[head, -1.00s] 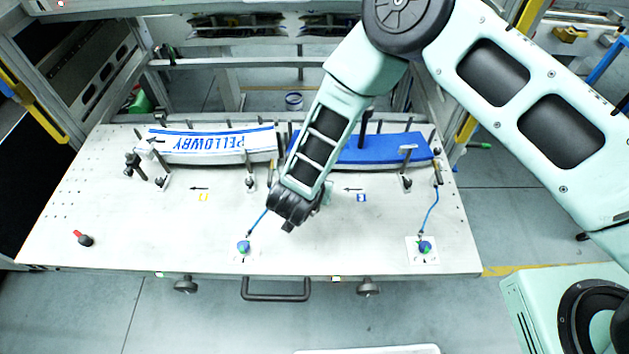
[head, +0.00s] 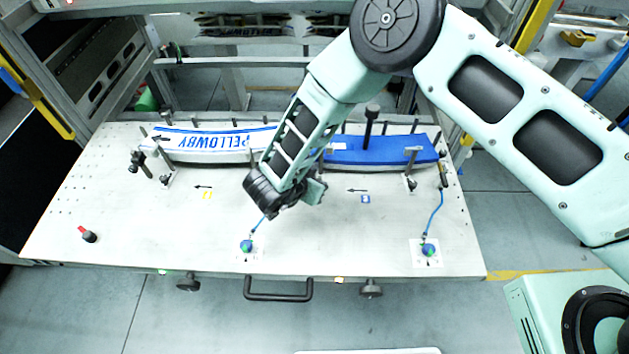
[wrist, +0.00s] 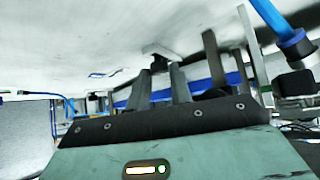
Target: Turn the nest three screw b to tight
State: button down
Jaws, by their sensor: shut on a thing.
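The right-hand nest (head: 385,150) holds a long blue piece and has a blue mark (head: 365,199) on the table in front of it. My gripper (wrist: 162,80) is at this nest's left end, seen in the head view as a teal body (head: 316,191) beside my dark wrist. In the wrist view, which is upside down, its two dark fingers are close together, shut on the screw, just by a small clamp foot (wrist: 155,49) on the table. The screw itself is mostly hidden between the fingers. I cannot read its letter or tell how tight it is.
The left nest (head: 205,143) holds a PELLOWBY label strip. Clamp posts stand at the nests' ends, such as one at right (head: 411,170). Blue hoses run to two blue-green knobs (head: 247,246) (head: 428,249). A red-tipped dark piece (head: 88,236) lies front left. The front middle of the table is clear.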

jog(key=c, duration=1.3)
grip_release()
jog(key=shift+o, duration=0.2)
